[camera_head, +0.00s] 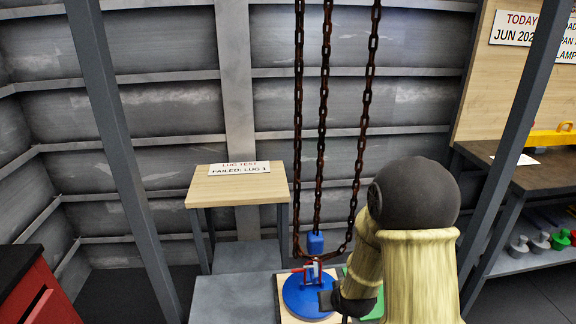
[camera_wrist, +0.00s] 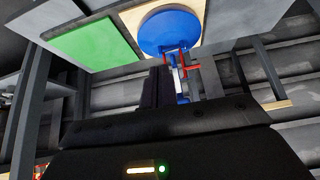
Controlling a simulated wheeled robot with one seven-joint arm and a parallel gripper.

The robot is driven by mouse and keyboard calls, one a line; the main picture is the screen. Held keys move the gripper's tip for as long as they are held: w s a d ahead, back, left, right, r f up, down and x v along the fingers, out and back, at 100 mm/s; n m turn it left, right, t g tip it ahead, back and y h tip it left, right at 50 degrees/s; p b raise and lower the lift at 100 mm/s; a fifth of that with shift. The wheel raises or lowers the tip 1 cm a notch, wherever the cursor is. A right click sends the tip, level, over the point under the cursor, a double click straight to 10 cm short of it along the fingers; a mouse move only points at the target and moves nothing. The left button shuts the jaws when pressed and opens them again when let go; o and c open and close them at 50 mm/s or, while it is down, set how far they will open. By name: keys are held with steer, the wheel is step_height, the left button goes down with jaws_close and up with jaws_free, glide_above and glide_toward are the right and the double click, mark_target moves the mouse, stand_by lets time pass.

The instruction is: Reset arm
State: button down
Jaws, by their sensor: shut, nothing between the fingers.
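My arm (camera_head: 375,265) reaches down at the right of centre in the head view. My gripper (camera_head: 328,299) is at its lower end, over the edge of a round blue disc (camera_head: 302,302). In the wrist view my gripper (camera_wrist: 158,86) shows dark fingers, shut and empty. The blue disc (camera_wrist: 170,32) lies ahead of them on a pale board (camera_wrist: 133,16). A red frame (camera_wrist: 192,68) with a white and blue part stands on the disc, close beside the fingers; I cannot tell whether they touch.
Rusty chains (camera_head: 321,120) hang above the disc, with a blue block (camera_head: 315,242) at the lower end. A green plate (camera_wrist: 93,50) lies beside the disc. A small wooden table (camera_head: 215,189), a red cabinet (camera_head: 40,290), a dark workbench (camera_head: 530,175) and grey posts (camera_head: 120,160) stand around.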

steer(key=s+d+r+g, duration=0.3)
steer(key=s+r+g, duration=0.1)
steer(key=s+r, duration=0.95)
steer(key=w+p+v, duration=0.2)
steer(key=p+v, duration=0.9)
steer(key=p, duration=0.2)
steer(key=w+r+p+v, duration=0.1)
steer(key=w+p+v, duration=0.1)
steer(key=p+v, duration=1)
steer(key=shift+a+m+p, duration=0.4)
steer(key=shift+a+p, duration=0.15)
steer(key=shift+p, duration=0.1)
steer(key=shift+f, duration=0.15)
